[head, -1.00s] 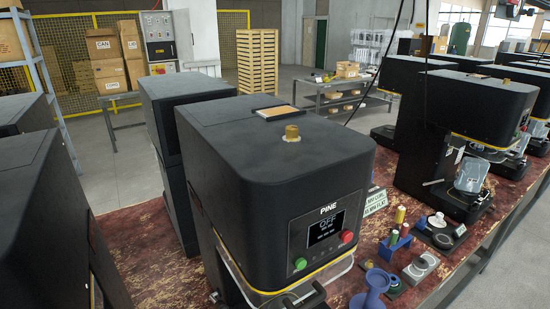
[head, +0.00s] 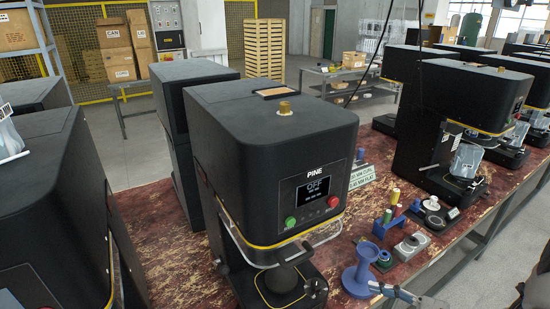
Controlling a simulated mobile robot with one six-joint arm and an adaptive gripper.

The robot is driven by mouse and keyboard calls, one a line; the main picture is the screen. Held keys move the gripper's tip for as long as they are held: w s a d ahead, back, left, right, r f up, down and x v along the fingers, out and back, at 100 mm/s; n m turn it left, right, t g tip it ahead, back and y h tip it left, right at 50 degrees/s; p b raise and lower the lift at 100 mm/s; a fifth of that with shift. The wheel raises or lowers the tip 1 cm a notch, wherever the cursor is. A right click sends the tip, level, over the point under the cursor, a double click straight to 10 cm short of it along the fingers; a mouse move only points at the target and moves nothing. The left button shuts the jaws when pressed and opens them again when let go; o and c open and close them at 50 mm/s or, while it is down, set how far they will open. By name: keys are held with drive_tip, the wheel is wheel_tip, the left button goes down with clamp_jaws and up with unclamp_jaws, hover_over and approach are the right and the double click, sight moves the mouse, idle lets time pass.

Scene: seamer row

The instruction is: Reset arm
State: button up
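A dark piece at the lower right edge may be part of my arm. The rest of the arm is out of view.
A black PINE seamer (head: 271,160), its display reading OFF, stands on the worn red bench (head: 150,220). Colored spools (head: 388,222) and gauges (head: 412,246) crowd the bench to its right. More seamers (head: 465,110) stand at both sides. Open floor lies behind.

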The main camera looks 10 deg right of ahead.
drive_tip(key=s+a+r+n+g+h, duration=0.1)
drive_tip(key=s+a+r+n+g, duration=0.2)
drive_tip(key=a+r+n+g, duration=0.3)
drive_tip(key=s+a+r+n+g+h, duration=0.25)
drive_tip(key=a+n, duration=0.25)
drive_tip(key=a, duration=0.3)
drive_tip(key=s+a+r+n+t+h, duration=0.1)
drive_tip(key=s+r+n+t+h, duration=0.2)
drive_tip(key=s+r+n+h, duration=0.5)
drive_tip(key=r+n, duration=0.1)
drive_tip(key=n, duration=0.2)
drive_tip(key=shift+a+r+n, duration=0.25)
drive_tip(key=shift+a+n, duration=0.05)
drive_tip(key=shift+a, duration=0.1)
